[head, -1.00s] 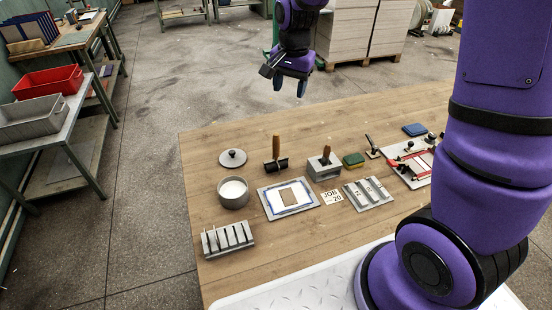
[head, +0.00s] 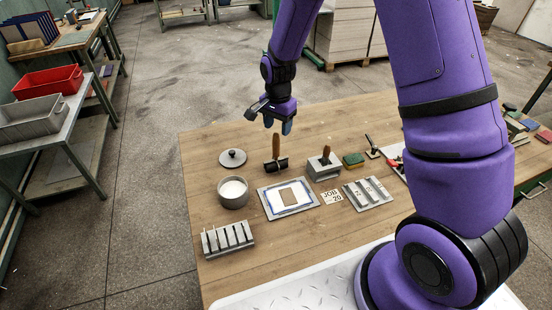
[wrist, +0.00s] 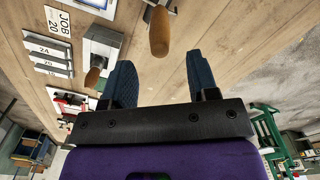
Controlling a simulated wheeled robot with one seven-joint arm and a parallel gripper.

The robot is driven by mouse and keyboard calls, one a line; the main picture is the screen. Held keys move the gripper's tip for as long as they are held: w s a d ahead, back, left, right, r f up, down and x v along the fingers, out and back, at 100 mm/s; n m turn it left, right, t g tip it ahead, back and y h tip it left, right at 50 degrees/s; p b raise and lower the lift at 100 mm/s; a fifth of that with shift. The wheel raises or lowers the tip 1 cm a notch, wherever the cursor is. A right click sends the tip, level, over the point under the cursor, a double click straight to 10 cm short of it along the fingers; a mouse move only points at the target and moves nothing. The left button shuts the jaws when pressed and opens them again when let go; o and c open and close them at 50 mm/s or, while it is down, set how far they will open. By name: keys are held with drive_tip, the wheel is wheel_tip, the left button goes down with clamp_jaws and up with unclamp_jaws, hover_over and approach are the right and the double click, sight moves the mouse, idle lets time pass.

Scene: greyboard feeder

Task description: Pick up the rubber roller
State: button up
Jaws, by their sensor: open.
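The rubber roller (head: 276,164) stands on the wooden table with its dark roller down and its brown wooden handle (head: 276,146) pointing up. My gripper (head: 278,127) is open and empty, above the table just above and right of the handle's top in the head view. In the wrist view my two blue fingers (wrist: 163,80) are apart, and the wooden handle (wrist: 159,32) shows beyond them, between their lines. The roller's dark part is cut off at the top of the wrist view.
A round lid (head: 232,157) and a grey pot with white contents (head: 233,201) are left of the roller. A metal block with a wooden handle (head: 324,172) stands to its right. A framed board (head: 268,208) lies in front. The table behind the roller is clear.

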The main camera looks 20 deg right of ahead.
sight(276, 134)
drive_tip(key=shift+s+a+f, duration=0.1)
drive_tip(key=shift+a+f, duration=0.05)
drive_tip(key=shift+f, duration=1.15)
drive_tip(key=shift+s+a+f, duration=0.1)
drive_tip(key=shift+a+f, duration=0.05)
drive_tip(key=shift+f, duration=1.15)
clamp_jaws()
